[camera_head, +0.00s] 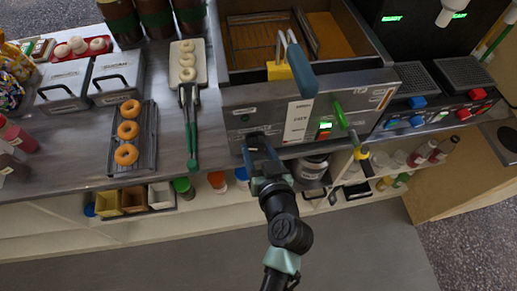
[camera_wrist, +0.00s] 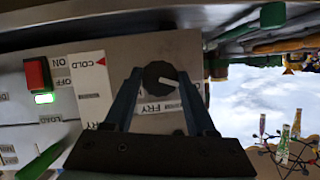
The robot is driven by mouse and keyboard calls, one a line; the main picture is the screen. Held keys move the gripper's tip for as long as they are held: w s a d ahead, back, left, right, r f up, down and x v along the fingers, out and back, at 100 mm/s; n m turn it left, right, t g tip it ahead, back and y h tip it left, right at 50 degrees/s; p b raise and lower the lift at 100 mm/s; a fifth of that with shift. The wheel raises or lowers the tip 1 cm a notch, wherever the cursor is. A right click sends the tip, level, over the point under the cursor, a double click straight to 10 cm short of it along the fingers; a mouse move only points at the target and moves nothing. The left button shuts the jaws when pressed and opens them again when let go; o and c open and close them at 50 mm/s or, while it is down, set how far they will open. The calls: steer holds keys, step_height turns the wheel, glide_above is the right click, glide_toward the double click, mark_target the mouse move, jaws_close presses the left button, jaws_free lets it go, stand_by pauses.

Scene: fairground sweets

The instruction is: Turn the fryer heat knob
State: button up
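The fryer (camera_head: 310,115) has a steel front panel. Its heat knob (camera_wrist: 160,75) is round and black, with a white pointer line aimed right and slightly down in the wrist view. In the head view my gripper mostly hides the knob. My gripper (camera_head: 262,152) is at the left part of the fryer front. In the wrist view its two fingers (camera_wrist: 160,80) stand open on either side of the knob, with a narrow gap seeming to show; contact is hard to judge. A COLD label (camera_wrist: 90,75) with a red mark is left of the knob, and a FRY label (camera_wrist: 158,106) is below it.
A red ON/OFF switch (camera_wrist: 37,73) with a lit green lamp (camera_wrist: 43,98) is on the same panel. A green-handled lever (camera_head: 340,115) and a blue-handled basket (camera_head: 302,75) stick out. Tongs (camera_head: 190,130) and a doughnut rack (camera_head: 146,140) are at left.

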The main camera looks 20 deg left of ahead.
steer(key=c, duration=0.7)
steer(key=shift+c, duration=0.2)
steer(key=shift+w+d+f+m+g+y+b, duration=0.1)
steer(key=shift+m+g+y+b, duration=0.1)
steer(key=shift+m+y+b, duration=0.3)
steer(key=shift+f+m+g+y+b, duration=0.1)
steer(key=shift+m+g+y+b, duration=0.1)
steer(key=shift+m+b, duration=0.45)
steer(key=m+y+b, duration=0.2)
steer(key=m, duration=0.2)
steer(key=shift+r+g+b, duration=0.1)
steer(key=shift+g+b, duration=0.2)
steer(key=shift+b, duration=0.05)
steer(key=shift+y, duration=0.3)
steer(key=o, duration=1.4)
